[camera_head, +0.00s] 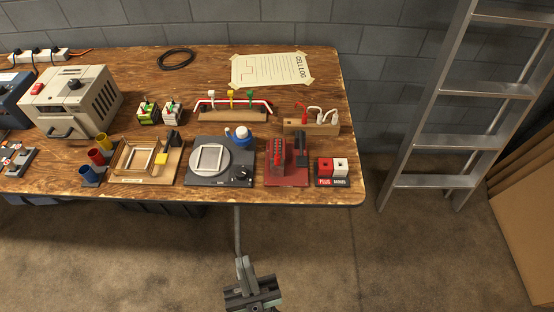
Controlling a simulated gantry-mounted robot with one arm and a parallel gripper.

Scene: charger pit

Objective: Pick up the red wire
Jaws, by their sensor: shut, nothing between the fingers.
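A red wire (301,105) arches up from a small wooden block (312,128) at the right part of the workbench, beside white wires (320,111) on the same block. My gripper (243,264) is at the bottom of the view, in front of the bench's front edge and well apart from the red wire. Its fingers are shut and hold nothing.
The workbench (342,185) holds a red-based fixture (286,182), a red and white plug holder (333,182) and a black device with a round plate (194,177) in front of the wire block. A wooden rack (233,115) stands left of it. A ladder (432,110) stands right.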

